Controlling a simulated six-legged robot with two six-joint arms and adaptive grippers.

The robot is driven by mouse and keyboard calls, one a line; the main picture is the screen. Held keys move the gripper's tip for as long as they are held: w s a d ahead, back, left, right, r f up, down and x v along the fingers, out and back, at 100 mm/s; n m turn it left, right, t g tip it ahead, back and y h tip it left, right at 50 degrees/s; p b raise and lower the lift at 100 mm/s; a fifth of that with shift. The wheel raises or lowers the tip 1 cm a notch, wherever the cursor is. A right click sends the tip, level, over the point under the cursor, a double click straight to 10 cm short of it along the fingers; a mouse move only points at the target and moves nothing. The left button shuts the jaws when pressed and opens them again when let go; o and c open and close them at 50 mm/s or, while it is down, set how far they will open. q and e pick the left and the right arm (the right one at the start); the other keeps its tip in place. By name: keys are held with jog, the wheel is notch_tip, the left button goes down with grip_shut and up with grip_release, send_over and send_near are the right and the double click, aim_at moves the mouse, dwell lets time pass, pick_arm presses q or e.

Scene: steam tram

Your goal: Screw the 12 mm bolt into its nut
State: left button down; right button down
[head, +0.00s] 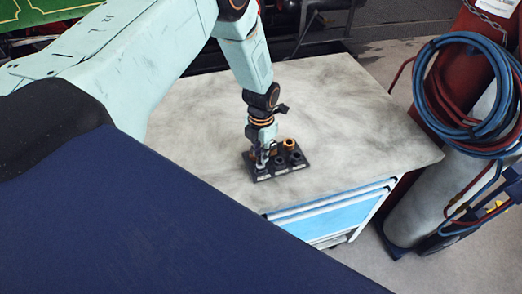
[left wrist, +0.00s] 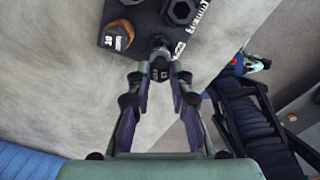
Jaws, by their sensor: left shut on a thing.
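A dark plate (head: 262,175) with several dark nuts and white labels lies on the grey bench top, near its front edge. My left gripper (head: 262,163) points down at the plate's left end. In the left wrist view its fingers (left wrist: 162,82) are closed in on a small dark bolt (left wrist: 160,54) at the edge of the plate (left wrist: 140,45). The bolt looks upright over its place on the plate; how deep it sits in the nut is hidden. An orange-brown bolt (head: 289,144) stands elsewhere on the plate. My right gripper is not in view.
The bench top (head: 350,110) is bare around the plate. Blue drawers (head: 335,212) are below its front edge. At the right stand a grey gas cylinder (head: 430,200), a red one and coiled blue and red hoses (head: 432,90).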

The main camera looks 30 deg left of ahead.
pick_arm(q)
jog(key=shift+f, duration=0.6)
dwell(1.5)
jog(key=c, duration=1.8)
grip_release()
grip_shut()
jog(key=m, duration=0.3)
jog(key=shift+m, duration=1.5)
